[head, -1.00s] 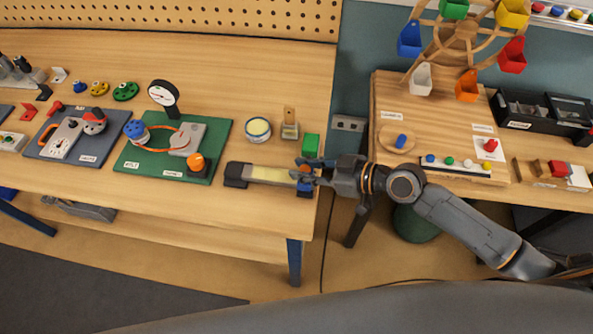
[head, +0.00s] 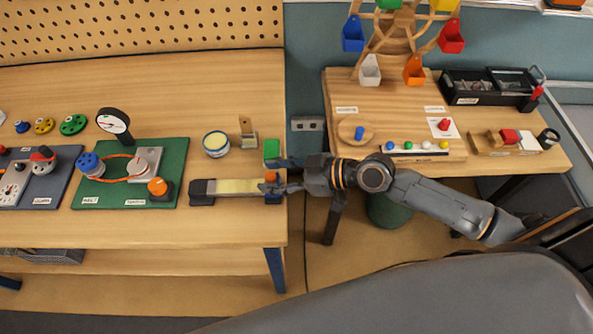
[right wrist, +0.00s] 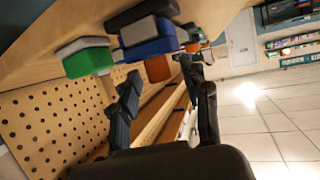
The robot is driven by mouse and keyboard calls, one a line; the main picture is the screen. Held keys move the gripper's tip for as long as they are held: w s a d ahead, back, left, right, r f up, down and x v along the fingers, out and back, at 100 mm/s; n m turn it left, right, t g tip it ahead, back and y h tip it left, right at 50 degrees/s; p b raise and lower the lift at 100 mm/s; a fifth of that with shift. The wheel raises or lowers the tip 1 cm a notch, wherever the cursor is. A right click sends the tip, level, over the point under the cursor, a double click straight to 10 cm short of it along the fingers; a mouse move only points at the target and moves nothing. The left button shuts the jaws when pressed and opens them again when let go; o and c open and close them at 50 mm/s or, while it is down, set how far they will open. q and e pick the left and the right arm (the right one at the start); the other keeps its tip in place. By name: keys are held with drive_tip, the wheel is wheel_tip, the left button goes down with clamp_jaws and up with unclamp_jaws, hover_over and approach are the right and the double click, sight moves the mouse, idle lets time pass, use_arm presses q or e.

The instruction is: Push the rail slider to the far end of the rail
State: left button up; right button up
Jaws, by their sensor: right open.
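The rail (head: 233,187) is a pale bar lying near the front right edge of the left table, with a black block at its left end and a blue block (head: 273,199) at its right end. A small orange piece (head: 270,177), which looks like the slider, is at the rail's right end. My right gripper (head: 272,176) is open around or beside it; contact cannot be told. In the right wrist view an orange block (right wrist: 157,68) shows between the open fingers, beside a blue block with a grey top (right wrist: 150,42). My left gripper is not in view.
A green block (head: 271,149) stands just behind the rail's right end, close to my fingers. A green board (head: 130,190) with a gauge, knobs and an orange button is left of the rail. A round tin (head: 216,144) stands behind it. A gap separates the two tables.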

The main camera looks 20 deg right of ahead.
drive_tip(key=v, duration=1.1)
drive_tip(key=shift+a, duration=0.1)
